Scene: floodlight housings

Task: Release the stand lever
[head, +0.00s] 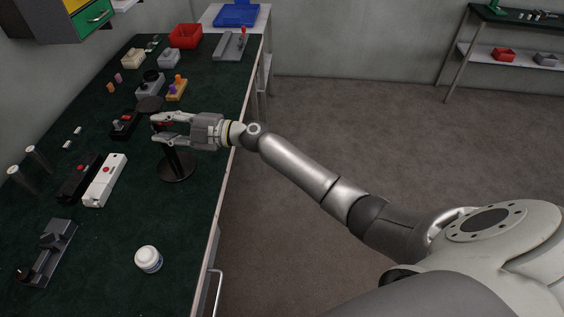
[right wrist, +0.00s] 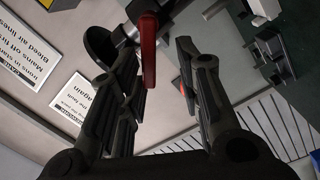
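The stand has a round black base (head: 177,168) and a dark post, near the table's right edge in the head view. The red stand lever (right wrist: 148,50) shows in the right wrist view, standing between the fingertips with a gap to the right finger. Whether the left finger touches it I cannot tell. My right gripper (head: 156,129) is at the top of the stand, fingers pointing left and apart. In the head view the fingers hide much of the stand's top. My left gripper is not in view.
A white housing (head: 104,181) with a red button lies left of the stand, beside a black one (head: 78,178). A white jar (head: 148,259) stands in front. A black fixture (head: 124,124) and an orange block (head: 177,88) are behind. Green table top is clear between jar and stand.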

